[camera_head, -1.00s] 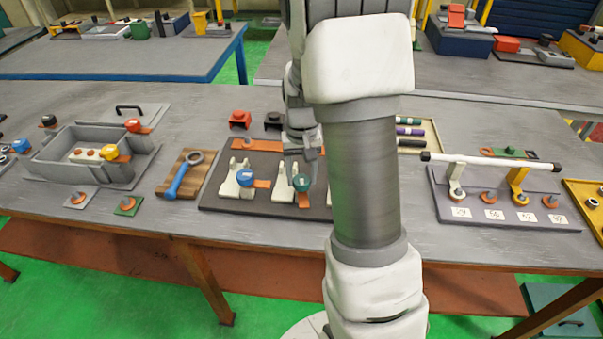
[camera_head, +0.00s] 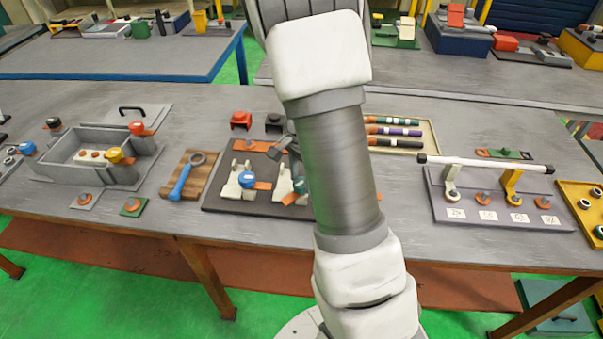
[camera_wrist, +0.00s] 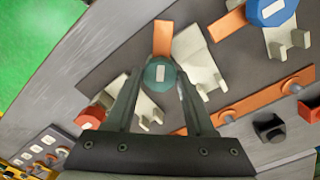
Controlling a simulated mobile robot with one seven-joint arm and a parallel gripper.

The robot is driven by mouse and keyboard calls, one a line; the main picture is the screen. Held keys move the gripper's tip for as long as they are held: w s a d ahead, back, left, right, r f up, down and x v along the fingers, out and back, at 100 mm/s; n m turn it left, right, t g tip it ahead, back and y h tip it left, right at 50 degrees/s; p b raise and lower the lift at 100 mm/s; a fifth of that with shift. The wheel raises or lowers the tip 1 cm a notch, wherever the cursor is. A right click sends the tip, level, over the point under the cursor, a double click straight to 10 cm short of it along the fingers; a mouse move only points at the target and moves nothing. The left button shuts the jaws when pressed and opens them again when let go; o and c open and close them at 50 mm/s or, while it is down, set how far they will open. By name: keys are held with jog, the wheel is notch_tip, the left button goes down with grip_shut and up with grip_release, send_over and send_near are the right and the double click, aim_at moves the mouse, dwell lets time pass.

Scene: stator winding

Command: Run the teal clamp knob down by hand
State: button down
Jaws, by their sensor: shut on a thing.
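The teal clamp knob (camera_wrist: 160,75) is a round cap with a white rectangle on top. In the wrist view it sits between the two fingers of my gripper (camera_wrist: 157,79), which is shut on it. An orange strap (camera_wrist: 163,37) reaches out from the knob. A cream cradle (camera_wrist: 146,106) stands beside it, partly behind the fingers. In the head view my arm hides most of the knob and the fingertips; the cream cradle (camera_head: 284,182) shows just left of the arm.
A blue knob (camera_head: 247,179) on a similar cradle stands close to the left on the dark base plate (camera_head: 222,201). An orange bar (camera_head: 257,146) lies behind. A wrench on a wooden board (camera_head: 195,180) is farther left. A tray of coloured rods (camera_head: 432,139) is at the right.

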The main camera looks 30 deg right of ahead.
jog(key=shift+w+r+m+p, duration=0.1)
jog(key=shift+m+p, duration=0.35)
jog(key=shift+m, duration=0.5)
jog(key=shift+w+r+m+p, duration=0.1)
jog(key=shift+m+p, duration=0.3)
jog(key=shift+m, duration=0.55)
jog(key=c, duration=0.6)
grip_release()
jog(key=shift+c, duration=0.2)
jog(key=o, duration=0.4)
jog(key=shift+s+f, duration=0.1)
jog(key=shift+c, duration=0.2)
notch_tip(320, 180, up, 17)
jog(key=p, duration=0.1)
jog(key=shift+r, duration=0.2)
